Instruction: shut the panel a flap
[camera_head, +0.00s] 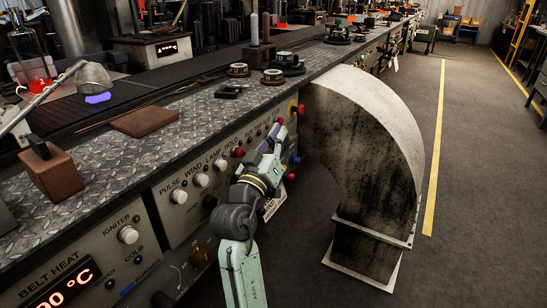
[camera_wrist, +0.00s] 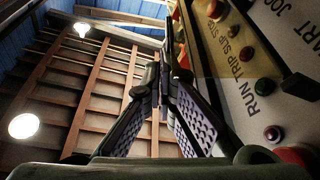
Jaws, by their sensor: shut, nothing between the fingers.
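My gripper (camera_head: 273,142) is at the front face of the long bench, beside its control panel, near the red and yellow buttons. In the wrist view my gripper (camera_wrist: 168,72) has its two fingers together with nothing between them. The control panel (camera_wrist: 245,75) fills the right of the wrist view, with lettering such as RUN, TRIP, SLIP and STOP. The finger ends are close to the panel's brownish edge; I cannot tell whether they touch it. I cannot clearly make out the flap or how far it stands open; my arm hides part of the panel in the head view.
A large curved, stained metal duct (camera_head: 365,130) stands just right of my gripper. A red-brown block (camera_head: 50,172) and a brown plate (camera_head: 145,121) lie on the bench top (camera_head: 95,165). The floor (camera_head: 485,180) to the right is clear.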

